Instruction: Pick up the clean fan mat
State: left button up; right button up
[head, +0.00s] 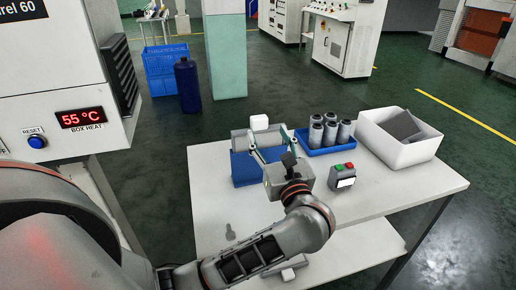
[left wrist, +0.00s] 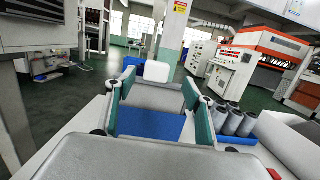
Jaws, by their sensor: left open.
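A grey slab with a white block at its top stands in a blue holder (head: 245,172) on the white table; I take the slab to be the clean fan mat (head: 239,142). In the left wrist view the grey slab (left wrist: 152,97) and white block (left wrist: 157,71) show between my fingers. My left gripper (head: 267,131) is open over the holder, its teal fingers on either side of the slab and block. I cannot tell whether they touch. The gripper body hides part of the holder. My right gripper is not in view.
To the right are a blue tray (head: 325,150) with several grey cylinders, a button box (head: 342,177) and a white bin (head: 420,153) holding a dark grey sheet (head: 403,124). A heater cabinet (head: 60,75) stands at left. The table's right front is clear.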

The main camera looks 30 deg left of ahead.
aim_at(260, 122)
pick_arm(q)
jog(key=x, duration=0.3)
jog(key=p+x, duration=0.1)
jog(key=x, duration=0.2)
jog(key=shift+a+r, duration=0.2)
jog(key=shift+a, duration=0.3)
jog(key=shift+w+a, duration=0.3)
jog(key=c, duration=1.1)
jog(key=shift+c, duration=1.1)
jog(key=shift+r, duration=0.1)
